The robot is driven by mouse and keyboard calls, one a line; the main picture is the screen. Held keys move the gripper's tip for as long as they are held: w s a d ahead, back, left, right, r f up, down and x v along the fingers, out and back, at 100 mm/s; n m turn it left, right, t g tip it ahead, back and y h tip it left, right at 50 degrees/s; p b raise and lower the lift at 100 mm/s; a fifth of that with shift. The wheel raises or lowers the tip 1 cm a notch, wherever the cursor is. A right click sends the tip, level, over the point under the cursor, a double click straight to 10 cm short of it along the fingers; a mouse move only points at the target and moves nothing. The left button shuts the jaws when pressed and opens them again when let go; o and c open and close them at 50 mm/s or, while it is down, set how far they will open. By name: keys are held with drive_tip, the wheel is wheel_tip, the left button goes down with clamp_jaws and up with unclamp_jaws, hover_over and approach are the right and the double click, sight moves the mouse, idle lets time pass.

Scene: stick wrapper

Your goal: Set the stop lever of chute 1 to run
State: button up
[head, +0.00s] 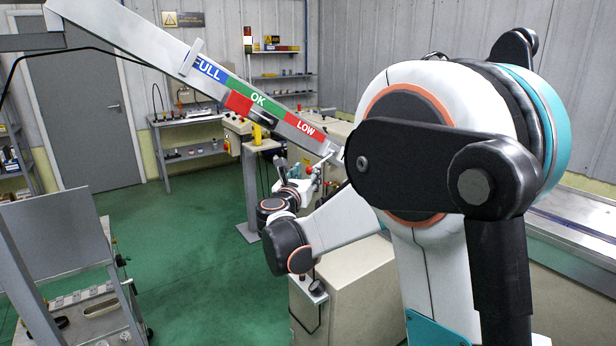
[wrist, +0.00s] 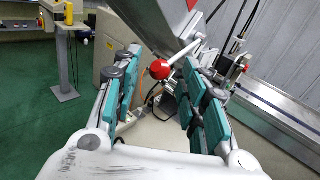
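The chute (head: 160,47) slopes down to the right in the head view, with blue FULL, green OK and red LOW bands. Its lower end also shows at the top of the wrist view (wrist: 160,22). A lever with a red ball knob (wrist: 159,69) and a pale rod (wrist: 186,52) sits by that end. The knob also shows small in the head view (head: 309,169). My gripper (wrist: 162,60) is open, with teal-padded fingers on both sides of the knob in the picture. Neither finger visibly touches it. I cannot tell whether the knob is at fingertip depth or beyond. No chute number is readable.
A beige cabinet (head: 345,290) stands below my arm. A metal conveyor (head: 585,225) runs along the right. A post-mounted control box (head: 262,146) stands behind the chute's lower end. The green floor (head: 190,240) to the left is open, with a grey cart (head: 85,315) at the front left.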

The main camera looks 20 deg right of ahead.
drive_tip(key=shift+x, duration=0.8)
drive_tip(key=shift+c, duration=0.3)
clamp_jaws()
drive_tip(key=r+p, duration=0.1)
drive_tip(key=p, duration=0.1)
drive_tip(key=r+m+g+y+p, duration=0.1)
drive_tip(key=p, duration=0.1)
drive_tip(key=shift+a+r+m+g, duration=0.25)
drive_tip(key=shift+r+m+g, duration=0.05)
drive_tip(key=shift+r, duration=0.05)
drive_tip(key=shift+o, duration=0.3)
unclamp_jaws()
